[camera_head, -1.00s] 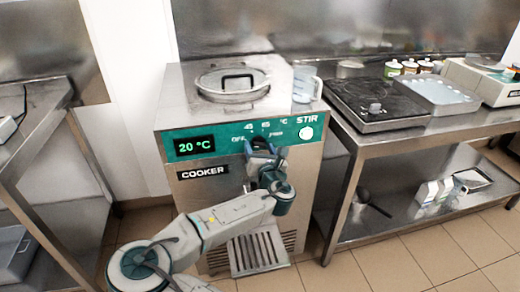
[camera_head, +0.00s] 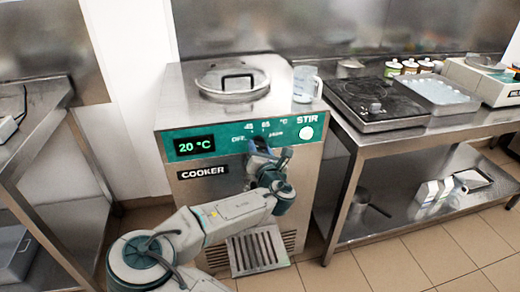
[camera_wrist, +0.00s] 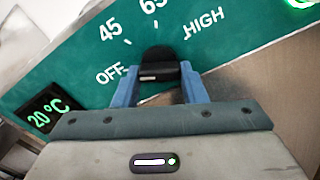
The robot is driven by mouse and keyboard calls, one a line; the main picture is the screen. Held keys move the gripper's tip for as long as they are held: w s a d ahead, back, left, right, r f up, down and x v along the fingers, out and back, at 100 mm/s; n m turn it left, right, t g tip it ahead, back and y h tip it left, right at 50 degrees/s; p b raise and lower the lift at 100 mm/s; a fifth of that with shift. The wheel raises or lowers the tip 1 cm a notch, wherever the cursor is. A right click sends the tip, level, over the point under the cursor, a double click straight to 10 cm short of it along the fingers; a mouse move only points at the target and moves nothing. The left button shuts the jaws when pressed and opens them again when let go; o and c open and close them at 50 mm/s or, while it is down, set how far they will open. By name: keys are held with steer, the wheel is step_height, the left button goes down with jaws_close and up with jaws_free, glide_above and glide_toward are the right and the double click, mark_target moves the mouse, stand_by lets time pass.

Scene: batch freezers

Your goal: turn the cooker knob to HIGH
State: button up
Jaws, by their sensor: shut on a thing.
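The cooker (camera_head: 237,190) is a steel cabinet with a green panel strip (camera_head: 228,140) on its front. In the wrist view the panel (camera_wrist: 82,72) carries OFF, 45, 65 and HIGH around a dark knob (camera_wrist: 158,62). My gripper (camera_wrist: 160,68) has its two blue fingers on either side of the knob and is shut on it. In the head view my gripper (camera_head: 262,148) covers the knob at the panel, below the scale marks.
The display (camera_head: 194,146) reads 20 °C. A round STIR button (camera_head: 306,133) glows right of the scale. A lid (camera_head: 232,81) and a clear jug (camera_head: 305,85) are on top. A grated drip tray (camera_head: 258,250) juts out below my arm. A steel table (camera_head: 430,128) stands at right.

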steer(key=m+b, duration=0.7)
steer(key=m, duration=1.1)
steer(key=shift+r, duration=0.15)
steer(key=m+b, duration=0.3)
steer(key=b, duration=0.1)
steer(key=shift+m, duration=0.4)
steer(key=m+b, duration=0.3)
steer(key=b, duration=0.1)
steer(key=shift+r+m+b, duration=0.15)
steer(key=shift+m+b, duration=1.3)
steer(key=shift+m, duration=0.15)
